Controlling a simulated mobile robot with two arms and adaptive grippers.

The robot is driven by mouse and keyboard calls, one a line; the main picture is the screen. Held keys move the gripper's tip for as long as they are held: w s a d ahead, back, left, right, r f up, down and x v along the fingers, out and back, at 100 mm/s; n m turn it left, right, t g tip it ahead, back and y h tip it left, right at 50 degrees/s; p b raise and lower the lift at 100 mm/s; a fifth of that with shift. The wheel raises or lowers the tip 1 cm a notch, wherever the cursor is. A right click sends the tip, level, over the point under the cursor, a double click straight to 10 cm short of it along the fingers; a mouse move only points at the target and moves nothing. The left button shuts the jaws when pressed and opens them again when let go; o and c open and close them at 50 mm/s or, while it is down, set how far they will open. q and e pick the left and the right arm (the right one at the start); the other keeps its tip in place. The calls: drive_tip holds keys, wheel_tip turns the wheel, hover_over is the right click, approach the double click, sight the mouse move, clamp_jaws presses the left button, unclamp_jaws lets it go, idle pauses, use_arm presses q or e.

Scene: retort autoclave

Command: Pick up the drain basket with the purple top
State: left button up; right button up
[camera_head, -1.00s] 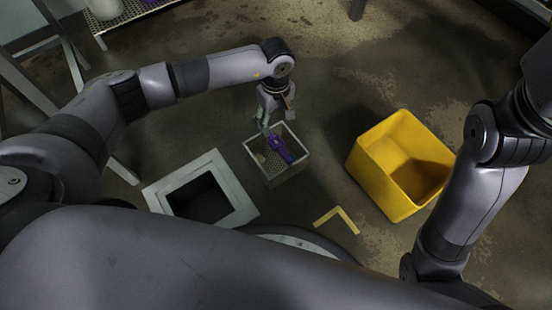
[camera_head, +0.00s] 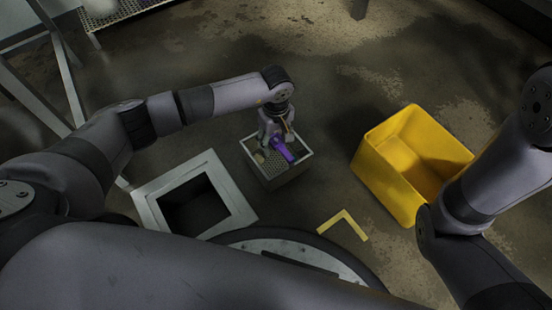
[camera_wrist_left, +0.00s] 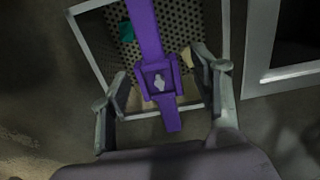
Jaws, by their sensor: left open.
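The drain basket (camera_head: 303,159) is a square box with a pale rim and a perforated inside, standing on the floor. It also shows in the left wrist view (camera_wrist_left: 91,50). Its purple top (camera_head: 282,148) is a bar across the basket; in the left wrist view the purple bar (camera_wrist_left: 148,38) has a square block with a pale fitting. My left gripper (camera_head: 277,139) points down over the basket. In the left wrist view its open fingers (camera_wrist_left: 165,88) lie on either side of the purple block, with gaps. My right gripper is out of view; only the arm shows.
A square pale-framed floor opening (camera_head: 237,195) lies left of the basket. A yellow bin (camera_head: 382,185) stands to the right, and a yellow corner mark (camera_head: 346,219) is on the floor between. Inside the basket are a teal piece (camera_wrist_left: 127,32) and a tan piece (camera_wrist_left: 188,60).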

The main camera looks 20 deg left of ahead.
use_arm(q)
drive_tip(key=shift+f, duration=0.7)
drive_tip(key=shift+r, duration=0.1)
drive_tip(key=shift+r, duration=0.1)
clamp_jaws()
